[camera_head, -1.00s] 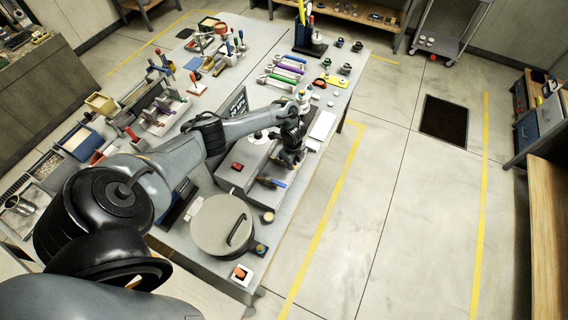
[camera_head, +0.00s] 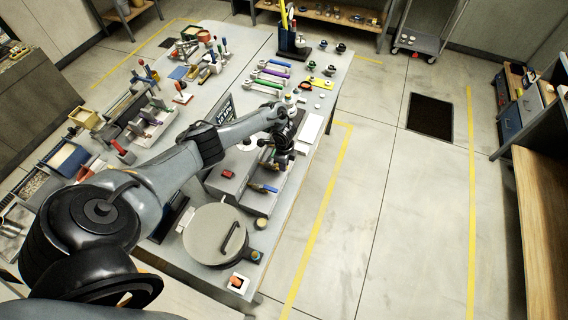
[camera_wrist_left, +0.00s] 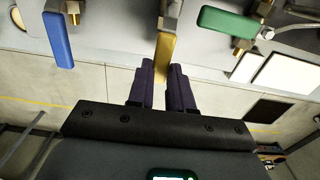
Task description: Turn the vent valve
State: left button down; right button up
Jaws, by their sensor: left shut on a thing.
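A row of valve levers shows in the left wrist view: a blue lever (camera_wrist_left: 57,40) at left, a yellow lever (camera_wrist_left: 165,52) in the middle and a green lever (camera_wrist_left: 227,24) at right, with brass fittings behind. My left gripper (camera_wrist_left: 164,82) is shut on the yellow lever, which sits between its two dark fingers. In the head view my left gripper (camera_head: 283,152) is over the right side of the grey tank unit (camera_head: 230,187), beyond the blue lever (camera_head: 265,188). The yellow lever is hidden there by the gripper. No label tells which lever is the vent valve. My right gripper is out of view.
A round lidded pot (camera_head: 212,236) stands on the workbench near the tank. An orange-topped switch box (camera_head: 237,282) is at the near corner.

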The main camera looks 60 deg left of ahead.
pick_arm(q)
jog(key=c, duration=1)
grip_release()
notch_tip(320, 180, up, 11)
jog(key=shift+f+p, duration=0.1)
jog(key=shift+p, duration=0.65)
